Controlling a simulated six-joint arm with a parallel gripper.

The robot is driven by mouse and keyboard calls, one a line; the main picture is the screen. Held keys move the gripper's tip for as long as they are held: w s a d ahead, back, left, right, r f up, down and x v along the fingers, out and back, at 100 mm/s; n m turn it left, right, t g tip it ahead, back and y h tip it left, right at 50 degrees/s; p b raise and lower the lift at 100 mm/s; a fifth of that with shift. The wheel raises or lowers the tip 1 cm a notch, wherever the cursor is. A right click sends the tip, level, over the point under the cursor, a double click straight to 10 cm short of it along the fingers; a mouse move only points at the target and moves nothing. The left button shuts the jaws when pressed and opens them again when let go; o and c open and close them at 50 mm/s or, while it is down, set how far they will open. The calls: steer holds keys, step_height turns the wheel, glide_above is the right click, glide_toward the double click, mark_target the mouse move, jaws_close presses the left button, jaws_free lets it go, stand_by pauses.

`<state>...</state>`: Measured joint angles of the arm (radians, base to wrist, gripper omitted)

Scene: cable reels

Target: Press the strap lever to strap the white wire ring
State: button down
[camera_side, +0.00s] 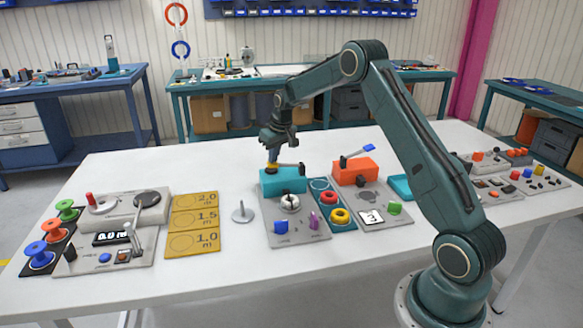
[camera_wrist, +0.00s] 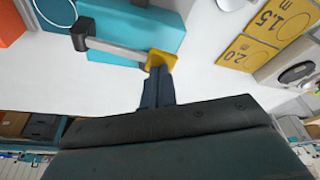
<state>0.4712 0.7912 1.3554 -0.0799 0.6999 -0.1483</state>
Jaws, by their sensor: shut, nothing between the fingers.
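The strap lever is a grey bar (camera_wrist: 118,48) with a dark pivot end and a yellow pad (camera_wrist: 160,61), on a teal block (camera_side: 283,182). In the side view the bar looks nearly level, and the yellow pad (camera_side: 272,167) is at its left end. My gripper (camera_side: 272,158) is shut and empty, pointing down with its tips at the yellow pad. They seem to touch it, but any small gap is hidden. A whitish round piece (camera_side: 290,203) with dark marks sits on the grey plate before the block. It may hold the white wire ring; I cannot tell.
An orange block (camera_side: 355,171) with a blue-ended lever stands to the right. A teal tray (camera_side: 347,227) holds a red and a yellow ring. A grey spindle (camera_side: 242,213) and yellow length boards (camera_side: 194,220) are to the left. Bare white table lies behind the block.

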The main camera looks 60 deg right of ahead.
step_height(320, 180, up, 8)
steer(key=shift+r, duration=0.25)
stand_by(0.8)
